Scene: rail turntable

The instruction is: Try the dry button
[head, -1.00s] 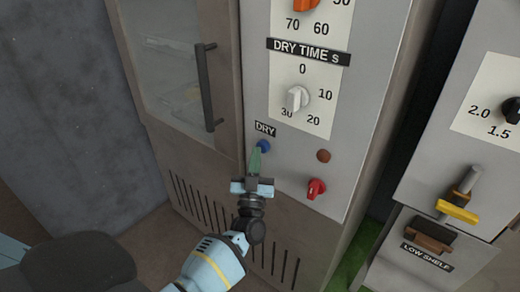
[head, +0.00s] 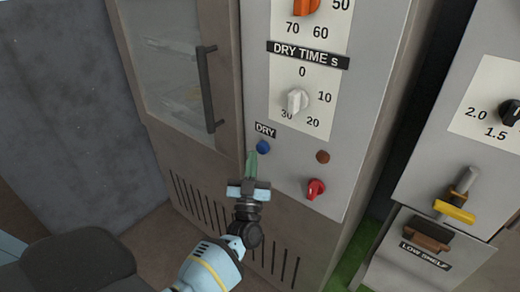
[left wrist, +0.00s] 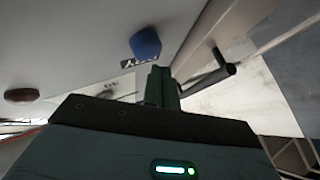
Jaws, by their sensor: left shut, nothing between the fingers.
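The blue dry button (head: 263,147) sits on the grey panel under the black "DRY" label (head: 265,130). It also shows in the left wrist view (left wrist: 145,43), just beyond the fingers. My left gripper (head: 252,157) is shut and empty, its green fingertips pointing up just left of and below the button. A small gap shows between the tips and the button in the head view. In the left wrist view the fingers (left wrist: 160,85) stand below the button. My right gripper is not in view.
The white dry time dial (head: 297,101) is above the button. A brown round part (head: 323,157) and a red knob (head: 315,189) are to the right. The cabinet door's dark handle (head: 208,88) is at the left. A yellow-tipped lever (head: 456,210) is on the right unit.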

